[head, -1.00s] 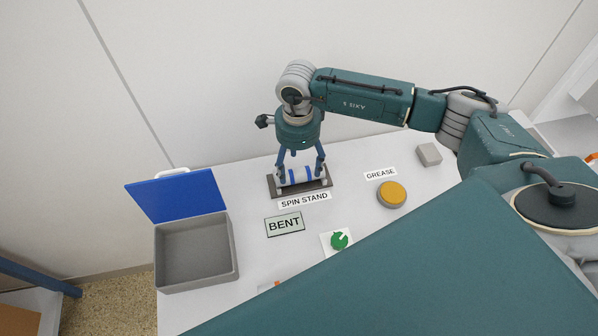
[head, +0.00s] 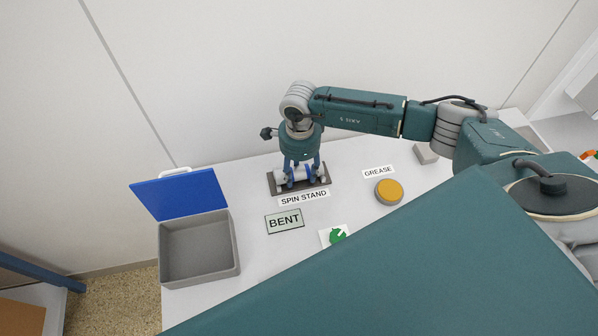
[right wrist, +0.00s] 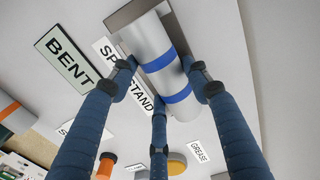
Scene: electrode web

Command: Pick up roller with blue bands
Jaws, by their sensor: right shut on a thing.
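The roller with blue bands (right wrist: 147,43) is a silvery cylinder with two blue bands in the right wrist view. It lies in the dark spin stand (head: 271,185) by the wall side of the table. My right gripper (head: 303,182) points down over the stand, and its blue fingers are shut on the roller. In the right wrist view the fingers (right wrist: 160,78) lie on both sides of the roller. In the head view the fingers hide most of the roller. I cannot tell whether it is clear of the stand. My left gripper is not in view.
A grey bin (head: 200,272) with a raised blue lid (head: 180,193) stands at the left. A BENT label (head: 284,222), a green piece (head: 338,236) on a white card, a yellow-topped grease pot (head: 389,191) and a grey block (head: 426,153) are on the table.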

